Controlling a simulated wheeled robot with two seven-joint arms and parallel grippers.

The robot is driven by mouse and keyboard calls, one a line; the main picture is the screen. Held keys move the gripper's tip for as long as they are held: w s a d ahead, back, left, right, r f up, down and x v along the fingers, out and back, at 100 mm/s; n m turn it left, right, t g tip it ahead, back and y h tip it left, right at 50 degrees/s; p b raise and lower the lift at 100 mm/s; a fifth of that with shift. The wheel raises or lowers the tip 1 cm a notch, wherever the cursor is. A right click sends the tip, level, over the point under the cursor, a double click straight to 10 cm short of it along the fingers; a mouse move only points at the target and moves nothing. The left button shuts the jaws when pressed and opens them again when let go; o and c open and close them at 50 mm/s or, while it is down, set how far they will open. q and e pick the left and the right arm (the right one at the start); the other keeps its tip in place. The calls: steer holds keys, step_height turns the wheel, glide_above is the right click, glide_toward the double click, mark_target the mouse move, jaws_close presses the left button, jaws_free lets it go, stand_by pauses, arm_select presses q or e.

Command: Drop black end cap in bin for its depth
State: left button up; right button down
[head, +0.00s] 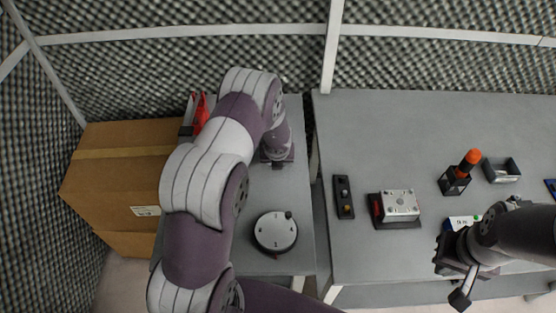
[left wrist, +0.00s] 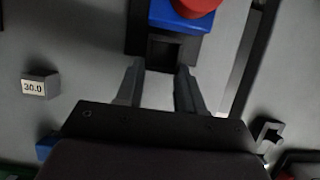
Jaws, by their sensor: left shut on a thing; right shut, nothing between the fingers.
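My left gripper (left wrist: 160,88) shows in the left wrist view with its two fingers apart, shut on a black square-ended piece (left wrist: 164,52) at the fingertips, which looks like the black end cap. A blue block (left wrist: 178,19) with a red top (left wrist: 196,6) is right behind it; I cannot tell whether they touch. In the head view the left gripper (head: 277,160) points down over the left table, and the piece is hidden under it. My right gripper (head: 458,283) is shut and empty near the right table's front edge. I cannot make out which container is the depth bin.
A block labelled 30.0 (left wrist: 39,86) lies left of the fingers. A round dial (head: 275,232) sits on the left table (head: 301,190). The right table (head: 405,130) holds a black fixture (head: 343,197), a metal-topped block (head: 400,204), an orange-topped bottle (head: 470,160) and a small tray (head: 502,169).

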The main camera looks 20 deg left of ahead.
arm_select(q)
steer(key=o, duration=1.1)
steer(key=shift+r, duration=0.1)
steer(key=shift+s+d+r, duration=0.1)
steer(key=shift+s+r, duration=0.05)
steer(key=shift+r, duration=0.25)
steer(key=p+v, duration=0.2)
steer(key=v, duration=0.9)
steer(key=shift+s+r+p, duration=0.25)
steer(key=shift+r+p, duration=0.05)
steer(key=shift+p, duration=0.05)
